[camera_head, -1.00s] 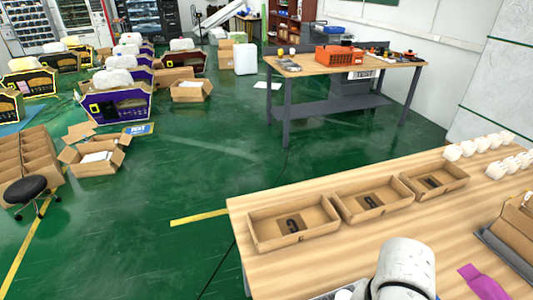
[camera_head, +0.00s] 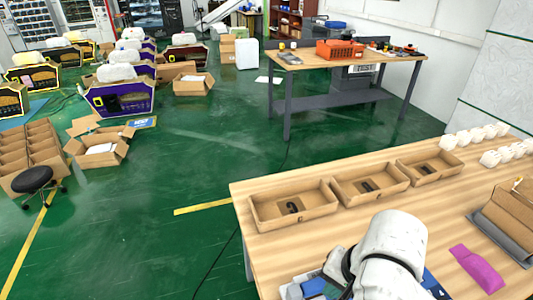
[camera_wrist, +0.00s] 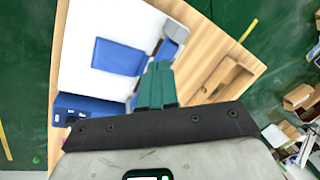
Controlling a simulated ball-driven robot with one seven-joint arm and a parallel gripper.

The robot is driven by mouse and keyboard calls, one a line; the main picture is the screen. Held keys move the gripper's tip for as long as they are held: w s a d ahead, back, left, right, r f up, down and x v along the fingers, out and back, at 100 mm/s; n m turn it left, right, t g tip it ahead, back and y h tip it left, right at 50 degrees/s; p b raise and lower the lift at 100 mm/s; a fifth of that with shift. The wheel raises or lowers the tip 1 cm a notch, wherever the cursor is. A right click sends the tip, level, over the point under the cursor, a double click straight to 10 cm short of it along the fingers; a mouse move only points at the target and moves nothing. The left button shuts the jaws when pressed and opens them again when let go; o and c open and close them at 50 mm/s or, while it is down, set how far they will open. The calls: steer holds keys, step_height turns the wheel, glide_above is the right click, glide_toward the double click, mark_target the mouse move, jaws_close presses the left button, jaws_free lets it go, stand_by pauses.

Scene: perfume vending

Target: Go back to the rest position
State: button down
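My gripper (camera_wrist: 156,86) shows in the wrist view as two green fingers side by side, which look closed together with nothing visible between them. It is above the wooden table (camera_wrist: 198,45), over or near a white surface (camera_wrist: 105,25) with a blue rectangle (camera_wrist: 118,57) on it. In the head view my white arm reaches in at the bottom, over the near part of the wooden table (camera_head: 350,218). The gripper's fingertips cannot be made out there.
Three open cardboard trays, the left one (camera_head: 293,206) nearest, line the table's far edge. White bottles (camera_head: 490,158), a purple item (camera_head: 478,268) and a cardboard stand (camera_head: 505,220) are at the right. A blue box (camera_wrist: 75,108) shows in the wrist view.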

steer(key=w+a+r+n+t+y+b, duration=0.1)
steer(key=w+a+r+n+t+y, duration=0.15)
steer(key=a, duration=0.25)
steer(key=s+d+f+h+b, duration=0.1)
steer(key=s+d+f, duration=0.3)
steer(key=s+f, duration=0.1)
steer(key=s+d+f+n+g+h+b, duration=0.1)
steer(key=s+d+f, duration=0.3)
steer(key=s+f, duration=0.2)
steer(key=s+d+f+n+g+h+b, duration=0.1)
steer(key=s+d+f, duration=0.4)
steer(key=f, duration=0.3)
steer(key=shift+s+f, duration=0.1)
steer(key=shift+s, duration=0.35)
steer(key=s+d+f+n+g+h, duration=0.1)
steer(key=s+d+f+h, duration=0.1)
steer(key=s+d, duration=0.4)
steer(key=shift+s+d+f, duration=0.2)
steer(key=shift+s+f, duration=0.1)
steer(key=shift+s, duration=0.1)
